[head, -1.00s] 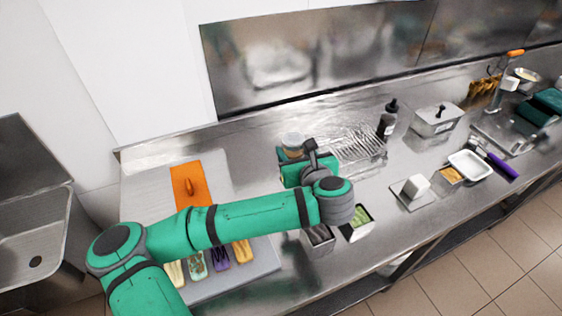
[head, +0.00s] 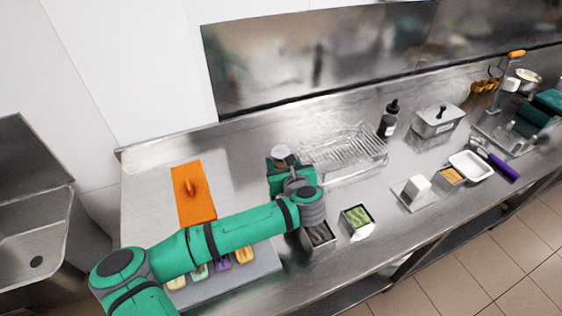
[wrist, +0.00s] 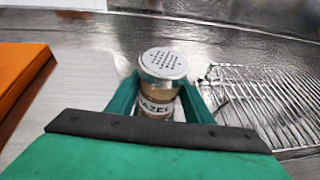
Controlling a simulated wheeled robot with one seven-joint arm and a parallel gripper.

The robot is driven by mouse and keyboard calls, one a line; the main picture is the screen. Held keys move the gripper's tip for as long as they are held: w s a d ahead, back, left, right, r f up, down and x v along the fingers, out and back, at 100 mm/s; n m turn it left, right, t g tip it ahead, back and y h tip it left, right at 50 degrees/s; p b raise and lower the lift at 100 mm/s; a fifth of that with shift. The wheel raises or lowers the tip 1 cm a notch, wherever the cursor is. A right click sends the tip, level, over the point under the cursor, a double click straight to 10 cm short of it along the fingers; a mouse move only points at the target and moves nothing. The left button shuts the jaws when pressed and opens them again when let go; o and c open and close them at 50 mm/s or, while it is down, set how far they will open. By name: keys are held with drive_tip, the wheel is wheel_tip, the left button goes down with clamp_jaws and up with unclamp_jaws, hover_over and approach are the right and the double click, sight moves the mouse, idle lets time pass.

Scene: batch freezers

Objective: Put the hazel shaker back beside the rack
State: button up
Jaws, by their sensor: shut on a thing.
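The hazel shaker (wrist: 164,63) is a clear jar of tan powder with a perforated metal lid and a label partly reading "AZEL". My gripper (wrist: 160,92) is shut on it, with a green finger on each side, and holds it upright. In the head view the shaker's pale lid (head: 281,152) shows just beyond my gripper (head: 282,163). The wire rack (head: 352,152) lies on the steel counter to the right of the shaker; its bars also show in the wrist view (wrist: 262,103). The shaker's base is hidden, so I cannot tell whether it touches the counter.
Tubs with dark (head: 319,234) and green (head: 356,216) contents stand in front of the rack. A dark bottle (head: 388,118) and a lidded steel container (head: 437,119) stand right of the rack.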

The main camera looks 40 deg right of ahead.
drive_tip(key=shift+f, duration=0.1)
drive_tip(key=o, duration=1.1)
drive_tip(key=v, duration=1.2)
drive_tip(key=shift+w, duration=0.1)
